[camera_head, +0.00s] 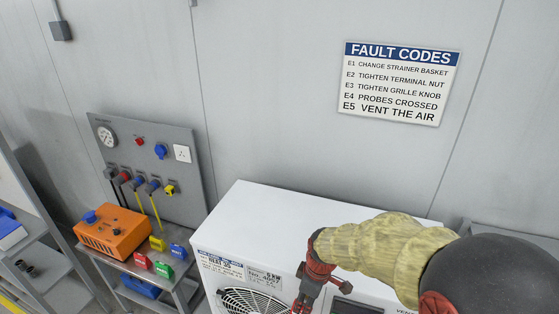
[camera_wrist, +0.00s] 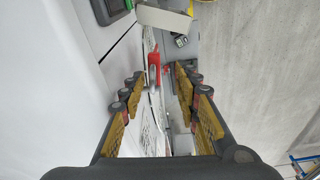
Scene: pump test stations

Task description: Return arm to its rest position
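My arm, in a tan sleeve with dark and red joints, reaches in from the lower right of the head view. My gripper (camera_head: 308,294) is in front of the white pump unit (camera_head: 270,212), by its front upper edge, pointing down. In the wrist view my gripper (camera_wrist: 157,85) has its two yellow-padded fingers spread apart with nothing held between them. A red part (camera_wrist: 154,68) shows beyond the fingertips, in line with the gap; I cannot tell what it belongs to. The arm hides part of the unit's top and front.
A grey panel (camera_head: 188,203) with a gauge and plugs stands at the left wall. An orange box (camera_head: 112,236) and small coloured blocks are on a cart below it. A shelf is at far left. A fault codes sign (camera_head: 400,84) hangs on the wall; the space before it is clear.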

